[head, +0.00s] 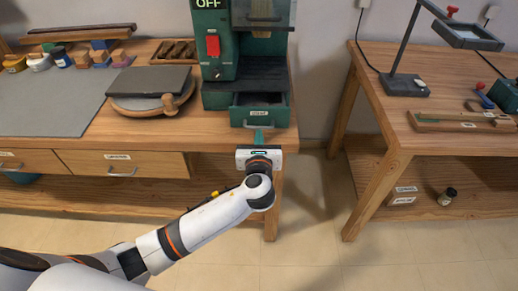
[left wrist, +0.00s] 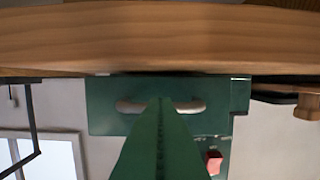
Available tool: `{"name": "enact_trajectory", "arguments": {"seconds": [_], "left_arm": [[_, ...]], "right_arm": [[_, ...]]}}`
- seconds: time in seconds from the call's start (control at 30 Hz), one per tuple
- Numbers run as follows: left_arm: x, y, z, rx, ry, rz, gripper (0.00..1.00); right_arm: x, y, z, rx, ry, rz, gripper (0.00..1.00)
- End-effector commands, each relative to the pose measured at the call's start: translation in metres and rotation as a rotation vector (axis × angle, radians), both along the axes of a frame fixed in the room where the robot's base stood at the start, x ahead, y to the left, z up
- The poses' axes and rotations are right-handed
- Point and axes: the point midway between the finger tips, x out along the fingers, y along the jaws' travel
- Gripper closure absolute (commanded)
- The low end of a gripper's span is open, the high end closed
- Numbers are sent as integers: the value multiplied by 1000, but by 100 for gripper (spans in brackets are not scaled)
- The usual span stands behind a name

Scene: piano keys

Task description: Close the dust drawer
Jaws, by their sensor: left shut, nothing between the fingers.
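The dust drawer (head: 250,117) is the green labelled drawer at the base of the green machine (head: 218,50). It stands partly open, with its dark inside showing behind the front. My left gripper (head: 258,136) is in front of the drawer, its green fingers shut and empty, pointing at the drawer front. In the left wrist view, which looks upside down, the shut fingers (left wrist: 160,120) overlap the middle of the drawer front (left wrist: 105,105) and its pale handle. I cannot tell if they touch it. My right gripper is not in view.
The wooden workbench (head: 140,140) has its front edge just below the drawer; the edge also shows in the left wrist view (left wrist: 160,38). A second bench (head: 395,130) is at the right, with a floor gap between.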

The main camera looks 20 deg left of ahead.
Motion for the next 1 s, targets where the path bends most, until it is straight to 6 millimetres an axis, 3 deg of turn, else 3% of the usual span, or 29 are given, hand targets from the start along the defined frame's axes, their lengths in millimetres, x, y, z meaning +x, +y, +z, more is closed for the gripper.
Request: {"name": "enact_trajectory", "arguments": {"seconds": [0.43, 0.7, 1.0], "left_arm": [[6, 1, 1, 0, 1, -1, 100], [38, 11, 2, 1, -1, 0, 100], [43, 12, 1, -1, 1, -1, 100]], "right_arm": [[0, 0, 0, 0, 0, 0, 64], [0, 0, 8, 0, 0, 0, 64], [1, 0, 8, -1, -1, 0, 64]]}}
